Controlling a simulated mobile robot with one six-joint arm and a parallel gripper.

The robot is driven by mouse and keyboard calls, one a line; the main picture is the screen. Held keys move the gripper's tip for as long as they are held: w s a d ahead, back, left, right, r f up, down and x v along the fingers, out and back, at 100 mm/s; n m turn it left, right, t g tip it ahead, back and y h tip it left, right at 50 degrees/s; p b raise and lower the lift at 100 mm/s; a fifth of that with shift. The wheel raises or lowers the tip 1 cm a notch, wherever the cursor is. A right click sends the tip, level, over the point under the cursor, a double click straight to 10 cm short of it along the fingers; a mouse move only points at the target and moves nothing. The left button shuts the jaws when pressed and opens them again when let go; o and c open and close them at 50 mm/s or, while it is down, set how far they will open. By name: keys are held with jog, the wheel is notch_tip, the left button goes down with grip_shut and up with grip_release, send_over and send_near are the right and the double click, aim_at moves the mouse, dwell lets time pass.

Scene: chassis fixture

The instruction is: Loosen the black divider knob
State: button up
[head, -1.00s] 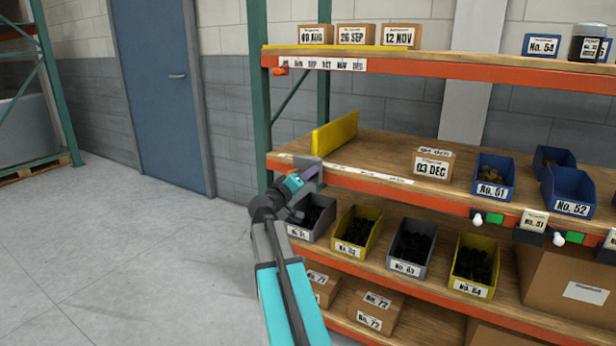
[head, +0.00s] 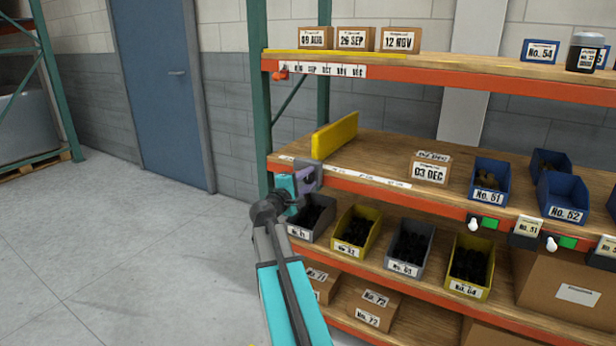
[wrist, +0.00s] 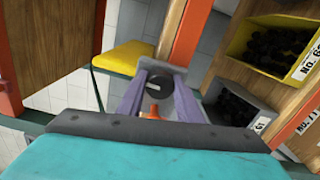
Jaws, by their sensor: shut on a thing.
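The black divider knob (wrist: 158,87) shows as a dark disc in the wrist view, between the two purple fingers of my gripper (wrist: 160,84). The fingers are closed on its sides. The yellow divider (wrist: 125,64) is just left of the knob in that view. In the head view the divider (head: 335,136) stands upright at the left end of the middle shelf. My gripper (head: 308,180) is at that shelf's front left corner, below the divider. The knob itself is hidden by my gripper there.
Grey bin (head: 312,221) and yellow bin (head: 357,232) with black parts sit on the shelf below my gripper. A green rack post (head: 262,110) stands to the left. A 03 DEC box (head: 430,170) is farther right on the middle shelf. The floor at left is clear.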

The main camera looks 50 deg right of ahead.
jog(key=shift+n, duration=0.4)
jog(key=o, duration=0.8)
jog(key=shift+c, duration=0.2)
jog(key=shift+a, duration=0.1)
jog(key=v, duration=1.3)
jog(key=shift+a+p, duration=0.35)
